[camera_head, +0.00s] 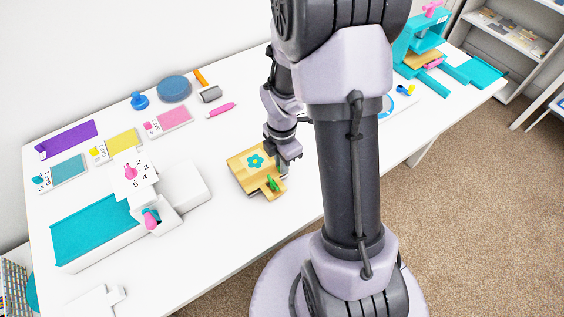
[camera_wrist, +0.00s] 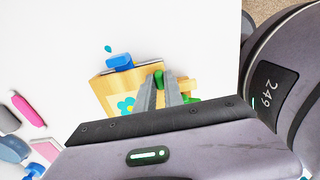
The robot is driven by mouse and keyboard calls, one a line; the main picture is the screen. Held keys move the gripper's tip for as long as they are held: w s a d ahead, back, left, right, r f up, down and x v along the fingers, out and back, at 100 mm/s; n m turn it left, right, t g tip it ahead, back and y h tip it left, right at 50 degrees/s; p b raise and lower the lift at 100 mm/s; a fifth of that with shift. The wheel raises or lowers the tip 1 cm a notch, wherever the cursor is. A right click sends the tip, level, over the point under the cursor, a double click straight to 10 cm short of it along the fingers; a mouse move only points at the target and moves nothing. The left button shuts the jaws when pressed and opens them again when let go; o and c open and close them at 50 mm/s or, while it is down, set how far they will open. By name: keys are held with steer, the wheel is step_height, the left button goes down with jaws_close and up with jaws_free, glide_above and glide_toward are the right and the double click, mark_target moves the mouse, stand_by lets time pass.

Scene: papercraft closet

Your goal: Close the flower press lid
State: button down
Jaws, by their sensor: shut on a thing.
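The flower press (camera_head: 247,163) is a pale wooden box with a teal flower on its top, in the middle of the white table. It also shows in the wrist view (camera_wrist: 110,92). A green part (camera_head: 272,184) sits at its front right; green shows at the fingertips in the wrist view (camera_wrist: 158,77). My gripper (camera_head: 283,167) is at the right side of the press, pointing down. In the wrist view its two fingers (camera_wrist: 163,88) are close together on the green part. My fingers hide part of it, and I cannot tell how far the lid is open.
A white-and-teal device (camera_head: 100,232) stands to the left of the press. Colored cards, such as a purple one (camera_head: 68,139), and a blue disc (camera_head: 174,89) lie behind. A teal press (camera_head: 420,50) stands far right. Table in front of the flower press is clear.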

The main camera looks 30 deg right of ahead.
steer(key=r+g+p, duration=0.1)
steer(key=r+p, duration=0.1)
steer(key=p, duration=0.2)
steer(key=shift+w+p, duration=0.2)
steer(key=shift+p, duration=0.15)
steer(key=shift+w+r+p, duration=0.4)
steer(key=shift+r+p, duration=0.05)
steer(key=shift+p, duration=0.5)
steer(key=shift+f, duration=0.1)
